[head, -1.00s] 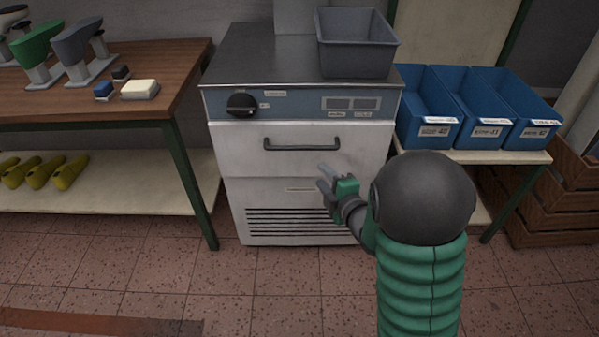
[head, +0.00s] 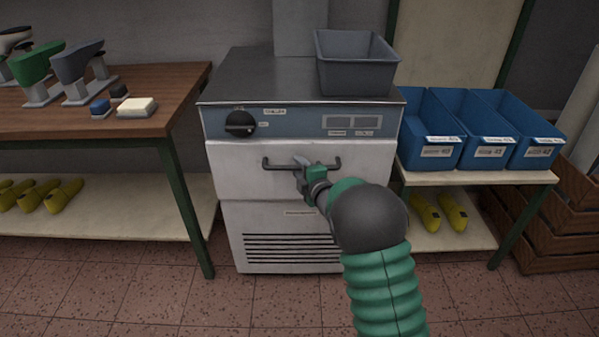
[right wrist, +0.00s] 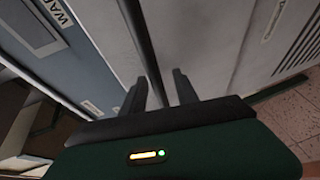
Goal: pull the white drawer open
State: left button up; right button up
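The white drawer (head: 235,177) is the upper front panel of a metal cabinet, under a blue control strip. It looks shut. Its dark bar handle (head: 270,167) runs across the panel; the handle also shows as a dark bar in the right wrist view (right wrist: 142,42). My right gripper (head: 303,165) is at the middle of the handle and hides part of it. In the right wrist view its two fingers (right wrist: 160,88) stand apart, with the bar running between them. I cannot tell whether they touch it. My left gripper is not in view.
A grey bin (head: 355,75) stands on the cabinet top. Blue bins (head: 437,151) sit on a table at the right, with wooden crates (head: 560,245) beyond. The floor in front is clear.

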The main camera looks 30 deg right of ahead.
jog(key=shift+c, duration=0.4)
jog(key=c, duration=0.7)
grip_shut()
jog(key=shift+f, duration=0.15)
